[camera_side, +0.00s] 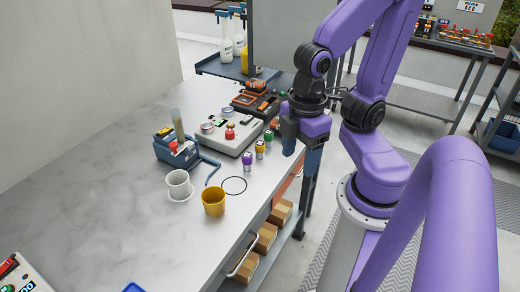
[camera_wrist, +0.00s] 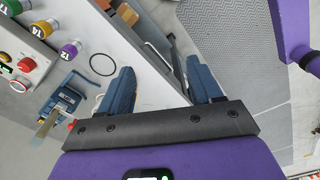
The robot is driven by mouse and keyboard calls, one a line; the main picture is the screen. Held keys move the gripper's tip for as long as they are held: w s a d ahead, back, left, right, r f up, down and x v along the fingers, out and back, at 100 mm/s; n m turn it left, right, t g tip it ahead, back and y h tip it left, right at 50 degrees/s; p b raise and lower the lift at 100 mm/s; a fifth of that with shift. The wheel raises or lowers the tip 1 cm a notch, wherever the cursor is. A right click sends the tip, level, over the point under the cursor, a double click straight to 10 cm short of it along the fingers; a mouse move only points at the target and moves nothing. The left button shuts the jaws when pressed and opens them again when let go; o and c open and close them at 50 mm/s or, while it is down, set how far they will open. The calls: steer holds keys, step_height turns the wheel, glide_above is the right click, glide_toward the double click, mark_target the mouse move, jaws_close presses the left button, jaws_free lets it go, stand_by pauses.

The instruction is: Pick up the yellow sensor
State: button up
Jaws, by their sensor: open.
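The yellow sensor (camera_side: 260,148) stands upright on the bench near its right edge, between the purple sensor (camera_side: 248,160) and the green sensor (camera_side: 269,136). In the wrist view the yellow sensor (camera_wrist: 42,29) is at the upper left, beside the purple sensor (camera_wrist: 70,48), outside the jaws. My gripper (camera_side: 289,146) hangs above the bench's right edge, to the right of the sensors and apart from them. In the wrist view my gripper (camera_wrist: 160,82) has its blue fingers spread, with nothing between them.
A grey device with a red button (camera_side: 230,133) stands left of the sensors. Boxes (camera_side: 266,238) sit below the bench (camera_side: 100,200).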

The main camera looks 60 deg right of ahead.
steer(key=w+m, duration=0.8)
steer(key=w, duration=0.2)
steer(key=m, duration=2.3)
glide_above(260, 144)
step_height(260, 144, down, 16)
steer(key=shift+f, duration=0.25)
steer(key=c, duration=1.2)
